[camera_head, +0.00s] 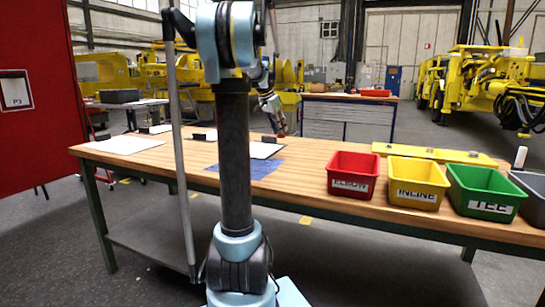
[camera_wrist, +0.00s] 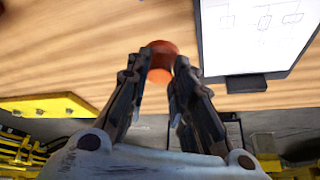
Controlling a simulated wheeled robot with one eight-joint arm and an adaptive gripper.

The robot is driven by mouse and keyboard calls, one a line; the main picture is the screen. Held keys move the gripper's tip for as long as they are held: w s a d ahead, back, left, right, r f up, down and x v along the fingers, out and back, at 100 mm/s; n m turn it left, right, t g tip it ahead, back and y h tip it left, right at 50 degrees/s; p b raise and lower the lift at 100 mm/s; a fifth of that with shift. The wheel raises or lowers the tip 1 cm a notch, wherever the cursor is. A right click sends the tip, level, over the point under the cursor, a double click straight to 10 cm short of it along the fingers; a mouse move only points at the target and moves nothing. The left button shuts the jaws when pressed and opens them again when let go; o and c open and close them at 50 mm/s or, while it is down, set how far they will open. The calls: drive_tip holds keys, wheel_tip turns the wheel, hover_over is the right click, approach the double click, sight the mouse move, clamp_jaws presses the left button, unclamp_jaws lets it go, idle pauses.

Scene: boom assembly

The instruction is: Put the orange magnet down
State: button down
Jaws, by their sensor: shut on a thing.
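The orange magnet (camera_wrist: 162,60) is a small round piece in the wrist view. My gripper (camera_wrist: 163,64) is shut on it, with a fingertip on either side. Wooden table top (camera_wrist: 90,50) shows behind the magnet. I cannot tell whether the magnet touches the table. In the head view my gripper (camera_head: 276,112) is over the far side of the wooden table (camera_head: 310,149), partly behind my own arm. The magnet is too small to make out clearly there.
A drawing sheet (camera_wrist: 255,40) with a black block (camera_wrist: 246,83) lies right of the magnet. A blue mat (camera_head: 247,169) lies nearer. Red (camera_head: 352,170), yellow (camera_head: 417,180) and green (camera_head: 485,190) bins line the right front. A yellow plate (camera_head: 436,153) lies behind them.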

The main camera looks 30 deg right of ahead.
drive_tip(key=shift+w+d+r+n+t, duration=0.25)
drive_tip(key=shift+d+n+t, duration=0.05)
drive_tip(key=shift+d+n, duration=0.35)
drive_tip(key=shift+d+f, duration=0.1)
hover_over(284, 155)
drive_tip(key=s+a, duration=0.2)
drive_tip(key=a, duration=0.1)
drive_tip(key=shift+w+d+f, duration=0.1)
drive_tip(key=shift+f, duration=2.35)
drive_tip(key=shift+w+d+f, duration=0.1)
drive_tip(key=shift+f, duration=2.35)
drive_tip(key=c, duration=1.4)
unclamp_jaws()
drive_tip(key=v, duration=1.2)
drive_tip(key=shift+s+d+r, duration=0.1)
